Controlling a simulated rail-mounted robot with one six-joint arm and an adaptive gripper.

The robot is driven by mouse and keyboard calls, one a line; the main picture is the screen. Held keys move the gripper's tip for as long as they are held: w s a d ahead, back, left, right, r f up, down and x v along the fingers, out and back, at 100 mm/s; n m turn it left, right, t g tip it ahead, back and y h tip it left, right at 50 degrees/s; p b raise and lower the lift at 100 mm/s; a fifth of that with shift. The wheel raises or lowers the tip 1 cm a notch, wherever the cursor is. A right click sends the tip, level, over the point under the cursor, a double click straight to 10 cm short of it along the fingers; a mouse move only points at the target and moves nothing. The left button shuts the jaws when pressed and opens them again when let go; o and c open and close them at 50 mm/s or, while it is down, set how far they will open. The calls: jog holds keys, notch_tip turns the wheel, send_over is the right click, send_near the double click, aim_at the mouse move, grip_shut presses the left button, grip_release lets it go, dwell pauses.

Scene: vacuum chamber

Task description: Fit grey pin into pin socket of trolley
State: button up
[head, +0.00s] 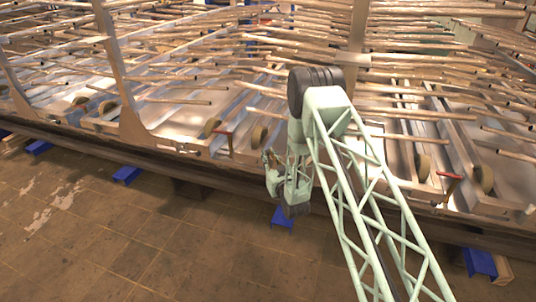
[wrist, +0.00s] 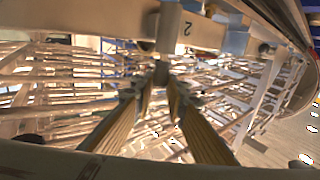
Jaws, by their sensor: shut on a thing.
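My gripper (head: 268,158) hangs at the end of my pale green lattice arm, close to the front edge of the racks. In the wrist view its two long fingers (wrist: 160,92) converge on a small grey pin (wrist: 161,72), shut on it. The pin's far end lies near a pale beam (wrist: 100,20) with a dark "2" on a plate; I cannot tell whether they touch. In the head view the trolley (head: 188,140) has tan wheels and a low metal frame just left of my gripper. I cannot make out the pin socket, and the pin is too small to tell in the head view.
Rows of long metal tubes (head: 180,101) fill the chamber behind my gripper. Upright posts (head: 112,60) stand among them. Red handles (head: 449,175) stick out near the front edge. The tiled floor (head: 110,240) in front is mostly clear, with blue supports (head: 126,175) along the edge.

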jog(key=shift+f, duration=0.5)
jog(key=o, duration=0.9)
jog(key=shift+s, duration=0.1)
jog(key=shift+v, duration=5.9)
